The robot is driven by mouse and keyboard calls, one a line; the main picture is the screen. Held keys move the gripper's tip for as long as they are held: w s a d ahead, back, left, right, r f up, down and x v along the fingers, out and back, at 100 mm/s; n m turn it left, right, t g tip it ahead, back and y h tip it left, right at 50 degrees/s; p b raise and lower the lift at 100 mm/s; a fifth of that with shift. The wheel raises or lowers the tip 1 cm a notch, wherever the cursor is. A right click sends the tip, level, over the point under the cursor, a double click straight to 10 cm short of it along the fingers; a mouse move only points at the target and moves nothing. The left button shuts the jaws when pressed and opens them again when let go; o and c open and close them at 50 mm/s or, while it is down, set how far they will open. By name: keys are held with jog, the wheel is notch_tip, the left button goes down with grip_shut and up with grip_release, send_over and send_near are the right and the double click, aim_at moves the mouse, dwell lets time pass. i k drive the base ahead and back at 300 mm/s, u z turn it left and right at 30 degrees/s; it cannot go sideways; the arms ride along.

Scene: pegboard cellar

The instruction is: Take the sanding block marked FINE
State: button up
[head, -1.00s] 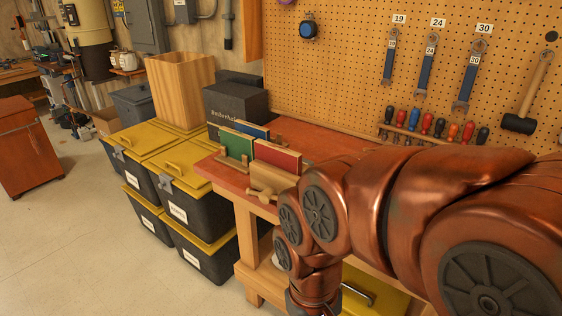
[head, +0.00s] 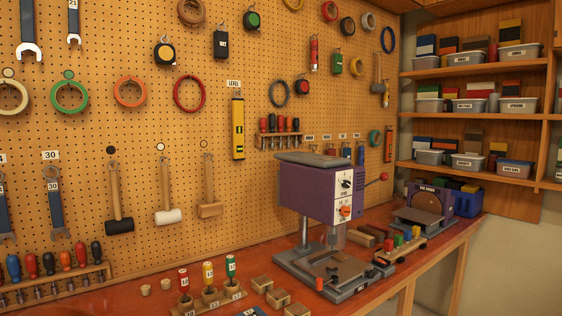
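No block with a readable FINE mark shows. Several small tan blocks sit on the red bench top at the bottom middle, one of them a tan block (head: 261,284); I cannot tell whether they are sanding blocks. A few brown blocks (head: 369,231) lie on the bench behind the purple drill press; I cannot read any marking on them. My gripper is not in view.
The purple drill press (head: 318,192) stands mid-bench, with a purple-framed machine (head: 430,203) at the far right end. The pegboard (head: 130,190) holds tools. Shelves (head: 480,118) with bins and blocks hang at right.

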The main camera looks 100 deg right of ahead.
aim_at(346, 152)
jog(key=z, duration=4.1)
jog(key=k, duration=0.4)
jog(key=z, duration=1.15)
jog(key=i, duration=2)
jog(key=u, duration=0.3)
jog(key=i, duration=1.5)
jog(key=u, duration=1.6)
jog(key=i, duration=0.8)
jog(key=u, duration=0.95)
